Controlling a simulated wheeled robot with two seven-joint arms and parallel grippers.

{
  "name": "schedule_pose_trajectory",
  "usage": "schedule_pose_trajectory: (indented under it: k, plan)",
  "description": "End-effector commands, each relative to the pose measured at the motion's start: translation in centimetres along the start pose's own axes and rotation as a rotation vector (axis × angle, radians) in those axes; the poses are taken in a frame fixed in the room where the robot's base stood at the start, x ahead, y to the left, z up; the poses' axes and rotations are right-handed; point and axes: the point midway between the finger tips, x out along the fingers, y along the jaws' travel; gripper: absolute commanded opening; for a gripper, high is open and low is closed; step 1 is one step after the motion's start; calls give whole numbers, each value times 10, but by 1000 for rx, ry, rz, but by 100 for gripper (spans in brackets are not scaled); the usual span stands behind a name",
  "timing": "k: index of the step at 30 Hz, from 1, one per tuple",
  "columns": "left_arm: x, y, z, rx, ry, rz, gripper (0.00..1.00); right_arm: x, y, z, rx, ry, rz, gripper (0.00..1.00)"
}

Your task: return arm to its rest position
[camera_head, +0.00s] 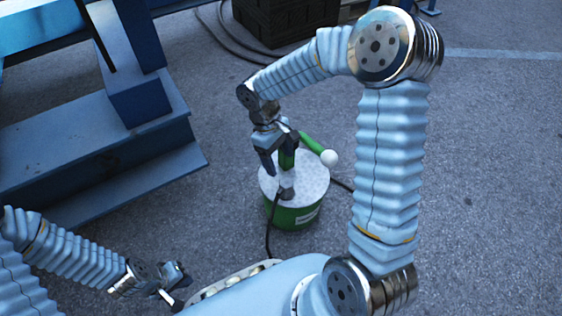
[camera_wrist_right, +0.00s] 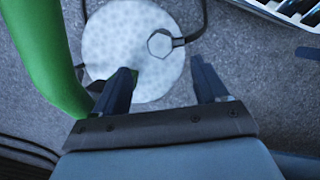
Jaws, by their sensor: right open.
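The cable reel stands upright on the ground, with a green drum (camera_head: 293,214) and a speckled white top (camera_head: 312,179). A green crank arm (camera_head: 312,143) with a white knob (camera_head: 329,158) reaches out above it. My right gripper (camera_head: 279,164) is over the reel's top, close by the crank, pointing down. In the right wrist view its two fingers (camera_wrist_right: 163,75) are apart with nothing gripped between them. There the white top (camera_wrist_right: 118,38) lies below, with a grey hexagonal fitting (camera_wrist_right: 160,43), and the green crank (camera_wrist_right: 48,55) passes on the left. My left gripper (camera_head: 174,286) is low at left, away from the reel.
A dark cable (camera_head: 270,225) runs from the reel's top down toward my base. A blue steel frame (camera_head: 90,145) fills the upper left. A dark crate (camera_head: 285,18) stands behind the reel. Paved ground on the right is clear.

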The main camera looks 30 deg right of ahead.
Motion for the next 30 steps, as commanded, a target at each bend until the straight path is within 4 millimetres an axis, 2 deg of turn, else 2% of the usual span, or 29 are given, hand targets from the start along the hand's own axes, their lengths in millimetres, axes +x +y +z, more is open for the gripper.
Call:
schedule_pose_trajectory:
  k: [13,16,17,20,24,27,30]
  plan:
    - [0,0,0,0,0,0,0,1,-1,0,0,0,-3,73]
    - [-8,3,0,0,0,0,0,8,-12,-2,-2,15,-39,73]
    - [-12,5,0,0,0,0,0,11,-18,-4,-1,28,-61,73]
    - [-33,13,0,2,0,0,0,32,-55,-10,23,92,-183,73]
    - [-67,28,1,6,-1,1,0,64,-118,-9,167,212,-379,73]
    - [-86,36,2,9,-2,2,0,80,-147,1,316,281,-449,73]
    - [-99,42,3,11,-3,2,0,91,-159,14,447,331,-459,73]
